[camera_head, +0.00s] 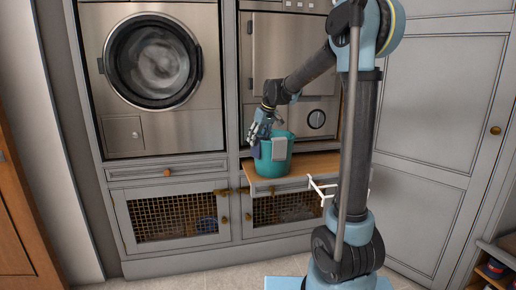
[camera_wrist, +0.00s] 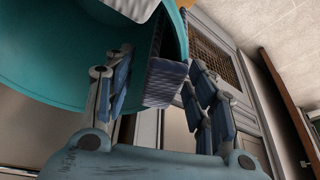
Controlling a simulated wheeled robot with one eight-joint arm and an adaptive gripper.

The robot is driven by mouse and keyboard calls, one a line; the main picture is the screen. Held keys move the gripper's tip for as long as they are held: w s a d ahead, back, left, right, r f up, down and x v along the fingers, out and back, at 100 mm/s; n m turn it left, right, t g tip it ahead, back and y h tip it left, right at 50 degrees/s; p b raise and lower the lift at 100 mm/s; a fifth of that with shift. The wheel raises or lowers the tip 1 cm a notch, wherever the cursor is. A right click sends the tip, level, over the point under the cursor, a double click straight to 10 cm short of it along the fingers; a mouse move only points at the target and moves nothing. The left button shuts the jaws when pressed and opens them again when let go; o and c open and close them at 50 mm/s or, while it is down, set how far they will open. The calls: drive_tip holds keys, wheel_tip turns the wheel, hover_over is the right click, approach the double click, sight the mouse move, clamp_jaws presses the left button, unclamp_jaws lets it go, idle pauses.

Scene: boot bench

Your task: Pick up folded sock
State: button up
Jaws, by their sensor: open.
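In the wrist view the sock (camera_wrist: 165,82) looks blue-grey and ribbed, draped over the edge of the bucket (camera_wrist: 75,45). My gripper (camera_head: 261,130) is at the bucket's upper left rim in the head view. In the wrist view my gripper (camera_wrist: 158,72) is open, with one finger on each side of the sock. Whether either finger touches the sock, I cannot tell. The bucket's inside is mostly hidden.
The bucket stands on a wooden pull-out board (camera_head: 300,172) in front of steel appliances. A white prong-like piece (camera_head: 320,187) sticks out at the board's right front. Mesh-fronted cupboard doors (camera_head: 180,218) are below. The floor in front is partly clear.

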drive_tip(key=shift+f, duration=0.25)
drive_tip(key=c, duration=1)
drive_tip(key=shift+r, duration=0.1)
wheel_tip(320, 180, up, 18)
drive_tip(key=shift+a, duration=0.15)
